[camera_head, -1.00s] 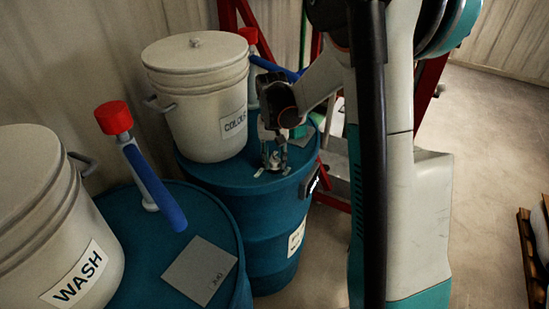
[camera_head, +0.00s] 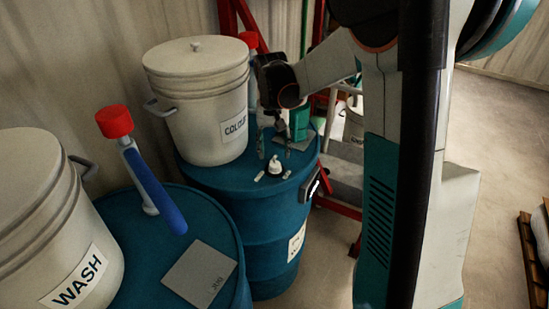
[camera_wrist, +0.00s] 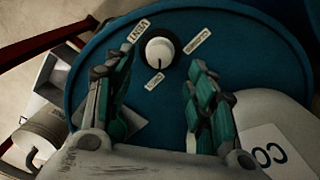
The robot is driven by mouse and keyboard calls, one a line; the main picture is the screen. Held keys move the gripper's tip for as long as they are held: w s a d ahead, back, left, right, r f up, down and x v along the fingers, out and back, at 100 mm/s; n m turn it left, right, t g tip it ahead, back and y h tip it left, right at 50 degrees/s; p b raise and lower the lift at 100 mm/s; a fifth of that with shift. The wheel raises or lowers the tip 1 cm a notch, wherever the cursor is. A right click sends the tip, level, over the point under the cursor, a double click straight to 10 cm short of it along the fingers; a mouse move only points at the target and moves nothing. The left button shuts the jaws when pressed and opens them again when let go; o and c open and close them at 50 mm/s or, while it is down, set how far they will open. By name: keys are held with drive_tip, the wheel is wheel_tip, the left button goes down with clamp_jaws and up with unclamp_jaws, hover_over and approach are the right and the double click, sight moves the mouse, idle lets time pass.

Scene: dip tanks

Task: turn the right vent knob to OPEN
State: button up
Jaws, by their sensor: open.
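The right vent knob (camera_head: 275,168) is a small white knob with a dark base on top of the right blue drum (camera_head: 255,230). In the wrist view the knob (camera_wrist: 159,50) sits among small white labels, one reading VENT (camera_wrist: 139,30). The other two labels, at upper right (camera_wrist: 197,40) and below (camera_wrist: 155,83), are too blurred to read surely. My gripper (camera_head: 275,152) is open and empty just above the knob, pointing down. In the wrist view its fingers (camera_wrist: 160,65) stand apart on either side of the knob, without visible contact. The knob's exact pointing is unclear.
A white lidded COLOUR bucket (camera_head: 198,95) stands close beside the knob on the same drum. A red frame (camera_head: 340,203) stands behind.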

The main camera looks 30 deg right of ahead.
sight(273, 164)
wheel_tip(273, 164, up, 6)
idle(0.5)
drive_tip(key=shift+a, duration=0.1)
drive_tip(key=s+a+r+n+t+b, duration=0.35)
drive_tip(key=s+a, duration=0.35)
drive_tip(key=s, duration=0.4)
drive_tip(key=s+a+f+n+t+b, duration=0.1)
drive_tip(key=s+a+f+t, duration=0.1)
drive_tip(key=s, duration=0.3)
drive_tip(key=s+a+f+n+t+b, duration=0.1)
drive_tip(key=s+a+f+t, duration=0.1)
drive_tip(key=s, duration=0.3)
drive_tip(key=shift+s+f, duration=0.35)
drive_tip(key=shift+f, duration=0.5)
drive_tip(key=shift+c, duration=0.5)
